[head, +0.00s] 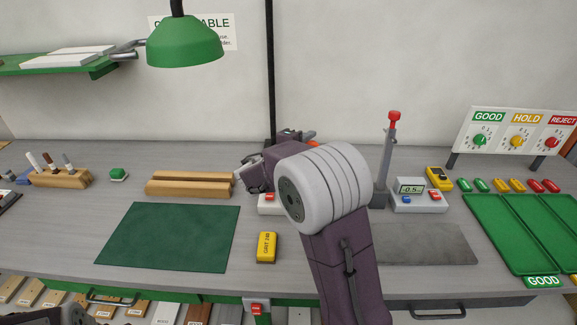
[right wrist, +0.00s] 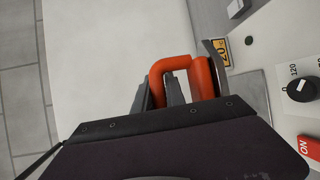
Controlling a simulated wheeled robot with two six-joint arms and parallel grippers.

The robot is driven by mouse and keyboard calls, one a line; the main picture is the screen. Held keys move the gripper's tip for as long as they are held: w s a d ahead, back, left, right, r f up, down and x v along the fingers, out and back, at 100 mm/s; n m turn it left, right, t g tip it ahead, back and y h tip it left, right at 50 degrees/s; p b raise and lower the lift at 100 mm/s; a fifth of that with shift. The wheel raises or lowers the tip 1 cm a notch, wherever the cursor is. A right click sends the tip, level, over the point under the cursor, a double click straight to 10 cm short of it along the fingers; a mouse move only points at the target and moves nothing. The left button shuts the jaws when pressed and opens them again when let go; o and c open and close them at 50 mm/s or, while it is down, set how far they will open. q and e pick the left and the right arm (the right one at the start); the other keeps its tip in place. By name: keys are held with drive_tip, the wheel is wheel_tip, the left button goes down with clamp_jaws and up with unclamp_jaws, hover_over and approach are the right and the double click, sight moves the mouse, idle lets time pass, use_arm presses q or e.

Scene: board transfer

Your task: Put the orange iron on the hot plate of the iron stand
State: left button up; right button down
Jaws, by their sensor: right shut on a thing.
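The orange iron shows in the right wrist view (right wrist: 205,78), with its looped handle at the fingers of my right gripper (right wrist: 163,92). The gripper is shut on it. In the head view only a small orange bit of the iron (head: 311,134) shows behind my right wrist. A white box with a red switch (head: 268,204), apparently the iron stand's base, is half covered by my wrist. In the right wrist view its white panel (right wrist: 278,72) carries a dial and a red ON switch. A grey plate (right wrist: 248,88) lies beside the iron; contact is hidden. My left fingers do not show.
A yellow block (head: 267,247) lies in front, between a green mat (head: 168,237) and a grey mat (head: 425,243). A wooden block (head: 190,184) stands left of my wrist. A post with a red knob (head: 390,150) stands right. Green trays (head: 520,230) are far right.

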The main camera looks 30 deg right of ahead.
drive_tip(key=w+f, duration=0.3)
drive_tip(key=w+f+p, duration=0.1)
drive_tip(key=w+f, duration=0.3)
drive_tip(key=w+a+f+p, duration=0.1)
drive_tip(key=w+f, duration=0.2)
drive_tip(key=shift+w+f, duration=0.2)
drive_tip(key=shift+w, duration=0.05)
drive_tip(key=shift+s, duration=0.1)
drive_tip(key=shift+f, duration=0.15)
drive_tip(key=c, duration=1.4)
unclamp_jaws()
